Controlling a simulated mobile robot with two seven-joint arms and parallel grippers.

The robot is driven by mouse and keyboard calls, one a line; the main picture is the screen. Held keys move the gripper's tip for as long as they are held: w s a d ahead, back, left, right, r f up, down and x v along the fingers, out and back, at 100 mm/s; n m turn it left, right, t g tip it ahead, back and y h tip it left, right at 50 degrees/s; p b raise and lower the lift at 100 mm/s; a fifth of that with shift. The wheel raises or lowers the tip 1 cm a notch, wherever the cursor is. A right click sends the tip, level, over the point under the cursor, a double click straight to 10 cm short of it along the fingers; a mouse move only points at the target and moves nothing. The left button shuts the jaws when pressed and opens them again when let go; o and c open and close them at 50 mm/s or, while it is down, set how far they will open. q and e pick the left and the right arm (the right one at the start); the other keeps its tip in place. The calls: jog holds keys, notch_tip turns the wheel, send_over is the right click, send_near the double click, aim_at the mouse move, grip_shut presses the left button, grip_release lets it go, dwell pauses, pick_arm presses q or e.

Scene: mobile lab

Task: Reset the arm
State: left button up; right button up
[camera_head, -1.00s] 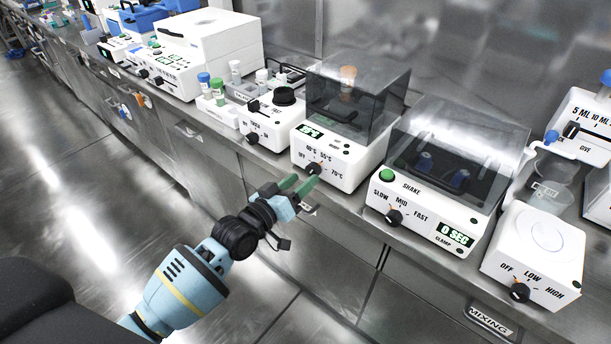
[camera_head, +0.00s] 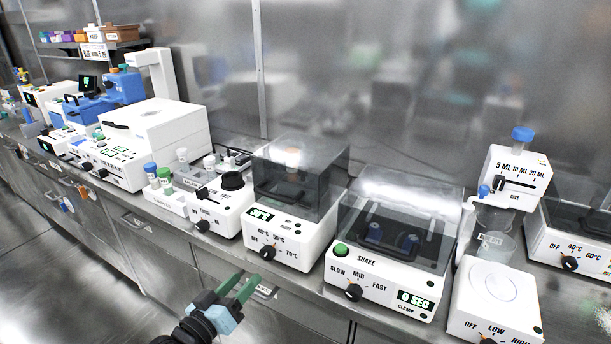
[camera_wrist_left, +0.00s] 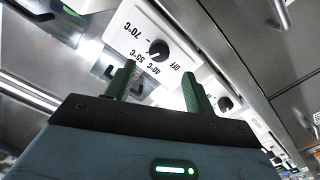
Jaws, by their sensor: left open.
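My left gripper (camera_head: 238,289) is in the lower middle of the head view, in front of the counter's front edge. Its two green fingers are apart with nothing between them. In the left wrist view the open fingers (camera_wrist_left: 158,90) point toward the heater's dial (camera_wrist_left: 159,50), with a visible gap to it. The heater (camera_head: 290,243) is a white box with a dark clear lid and a temperature dial; it stands on the counter just beyond the gripper. My right gripper is not in view.
The shaker (camera_head: 375,280) stands right of the heater, and a hotplate (camera_head: 494,300) stands farther right. A vortex mixer (camera_head: 214,211) and a tube rack (camera_head: 163,200) are to the left. A large white machine (camera_head: 150,130) is farther left. The floor in front of the counter is clear.

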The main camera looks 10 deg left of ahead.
pick_arm(q)
jog(key=s+f+m+g+y+p, duration=0.1)
jog(key=s+f, duration=0.4)
jog(key=s, duration=0.7)
jog(key=s+f+m+g+y+p, duration=0.1)
jog(key=s+f+g+p, duration=0.3)
jog(key=s, duration=0.9)
jog(key=s+f+m+g+y+p, duration=0.1)
jog(key=s+f, duration=0.4)
jog(key=s, duration=0.8)
jog(key=shift+d+f+m+g+y+p, duration=0.3)
jog(key=shift+d+m+g+y+p, duration=0.25)
jog(key=shift+g+p, duration=0.45)
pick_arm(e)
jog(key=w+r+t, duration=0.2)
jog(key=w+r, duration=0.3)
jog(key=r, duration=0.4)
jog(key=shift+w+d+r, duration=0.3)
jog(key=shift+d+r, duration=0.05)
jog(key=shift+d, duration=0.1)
pick_arm(q)
jog(key=shift+a, duration=0.1)
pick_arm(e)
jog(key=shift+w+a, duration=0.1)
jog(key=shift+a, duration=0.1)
